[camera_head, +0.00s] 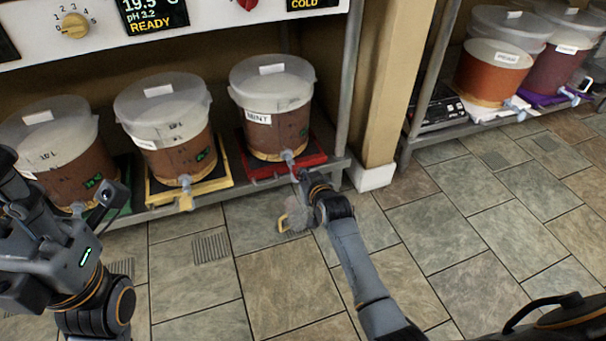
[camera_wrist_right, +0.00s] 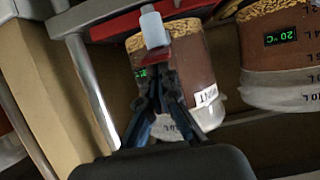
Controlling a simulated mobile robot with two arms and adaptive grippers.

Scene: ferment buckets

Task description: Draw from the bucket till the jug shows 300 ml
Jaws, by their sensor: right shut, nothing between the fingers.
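The bucket labelled MINT (camera_head: 275,110) has a translucent lid and brown contents, and stands on a red tray (camera_head: 258,171) on the low shelf. Its pale tap (camera_head: 289,160) points out over the shelf edge. My right gripper (camera_head: 303,174) is shut and empty close to this tap. In the right wrist view the fingertips (camera_wrist_right: 156,72) are just by the tap (camera_wrist_right: 153,28); I cannot tell whether they touch. A clear jug (camera_head: 297,209) with a yellow handle is below the tap, partly behind my right arm; its level is unreadable. My left gripper (camera_head: 100,205) is at the left, its fingers unclear.
Two similar buckets stand left of it, one on a yellow tray (camera_head: 217,181). A panel with a knob (camera_head: 75,26) is above. A second shelf at right holds an orange bucket (camera_head: 489,75) and a purple one.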

